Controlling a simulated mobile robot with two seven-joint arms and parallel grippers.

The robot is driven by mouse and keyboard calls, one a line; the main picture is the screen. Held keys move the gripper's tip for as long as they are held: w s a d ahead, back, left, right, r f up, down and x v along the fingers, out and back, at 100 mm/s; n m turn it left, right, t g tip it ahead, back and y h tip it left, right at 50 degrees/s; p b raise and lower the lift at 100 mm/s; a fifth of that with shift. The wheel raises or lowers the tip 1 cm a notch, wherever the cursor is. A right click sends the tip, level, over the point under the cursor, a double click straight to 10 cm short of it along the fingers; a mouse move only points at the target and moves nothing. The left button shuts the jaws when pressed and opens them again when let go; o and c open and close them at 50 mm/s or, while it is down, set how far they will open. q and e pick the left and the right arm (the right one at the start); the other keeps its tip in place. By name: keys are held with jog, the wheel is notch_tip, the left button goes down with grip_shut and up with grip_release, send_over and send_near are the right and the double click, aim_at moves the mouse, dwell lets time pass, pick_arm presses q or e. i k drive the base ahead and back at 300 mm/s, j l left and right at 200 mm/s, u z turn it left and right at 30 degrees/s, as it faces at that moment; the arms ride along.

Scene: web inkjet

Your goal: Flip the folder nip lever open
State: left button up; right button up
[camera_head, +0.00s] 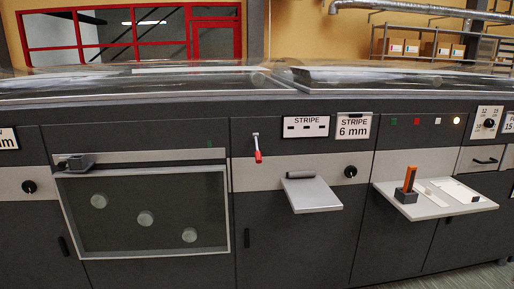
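A small lever with a red grip (258,156) hangs from a pale pivot on the machine's grey front panel, below and left of the STRIPE labels. It points down. An orange upright lever (410,179) stands in a dark block on a white shelf (434,206) at the right. No label shows which of these is the folder nip lever. Neither of my grippers is in view.
A small grey shelf with a roller (312,196) juts out at the middle. The framed dark window (145,212) with round knobs covers the left front. Black knobs (350,172) and a drawer handle (485,161) stick out. Floor shows at the lower right.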

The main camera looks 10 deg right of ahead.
aim_at(258, 153)
jog(key=i+l+u, duration=0.35)
jog(key=i, duration=0.2)
jog(key=i+l+u, duration=0.35)
jog(key=i, duration=0.2)
jog(key=i+l+u, duration=0.35)
jog(key=l, duration=0.3)
jog(key=i, duration=0.1)
